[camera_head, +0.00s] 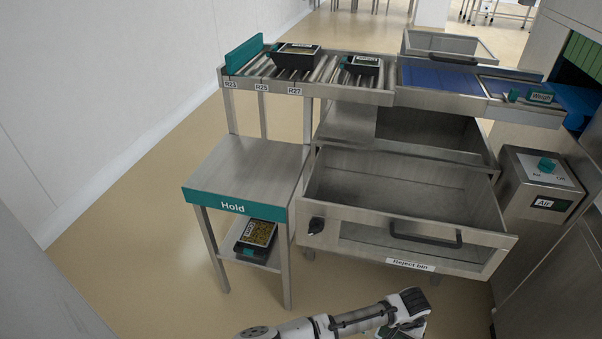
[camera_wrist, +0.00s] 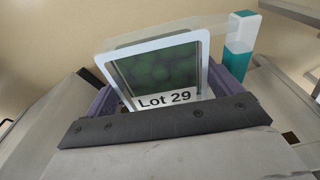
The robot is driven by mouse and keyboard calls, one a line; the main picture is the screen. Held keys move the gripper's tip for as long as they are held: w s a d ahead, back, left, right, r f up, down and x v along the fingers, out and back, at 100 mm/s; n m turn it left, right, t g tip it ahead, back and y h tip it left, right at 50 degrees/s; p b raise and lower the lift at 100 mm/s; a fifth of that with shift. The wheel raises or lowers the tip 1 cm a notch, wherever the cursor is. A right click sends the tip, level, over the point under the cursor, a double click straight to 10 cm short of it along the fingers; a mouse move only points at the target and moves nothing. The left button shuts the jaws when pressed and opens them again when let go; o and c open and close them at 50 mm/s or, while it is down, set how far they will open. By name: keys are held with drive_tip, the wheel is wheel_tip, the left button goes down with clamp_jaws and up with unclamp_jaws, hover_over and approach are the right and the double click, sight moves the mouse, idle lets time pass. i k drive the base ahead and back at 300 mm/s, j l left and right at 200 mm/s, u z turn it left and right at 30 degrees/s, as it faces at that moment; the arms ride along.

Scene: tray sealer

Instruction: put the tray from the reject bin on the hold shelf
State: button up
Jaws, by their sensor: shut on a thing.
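A tray (camera_wrist: 205,62) with a pale rim, clear film over green contents and a "Lot 29" label is in my gripper (camera_wrist: 168,112) in the wrist view. The gripper is shut on it; its dark front bar hides the tray's lower part. The hold shelf (camera_head: 245,162) is a steel stand with a teal "Hold" strip; its top is bare. The reject bin (camera_head: 420,185) is an open steel drawer to its right, and its visible inside looks empty. In the head view my arm reaches along the bottom edge, in front of the bin; the held tray is not clear there.
A dark tray (camera_head: 255,236) with yellowish contents lies on the stand's lower shelf. Two trays (camera_head: 297,55) (camera_head: 361,64) sit on the roller conveyor above. The Air box (camera_head: 541,178) stands right of the drawer. Floor left of the stand is free.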

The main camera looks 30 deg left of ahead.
sight(256, 171)
drive_tip(key=i+l, duration=0.1)
drive_tip(key=l, duration=0.3)
drive_tip(key=i+l, duration=0.1)
drive_tip(key=l, duration=0.35)
drive_tip(key=l+u, duration=0.1)
drive_tip(key=u, duration=0.35)
drive_tip(key=l+u, duration=0.15)
drive_tip(key=u, duration=0.3)
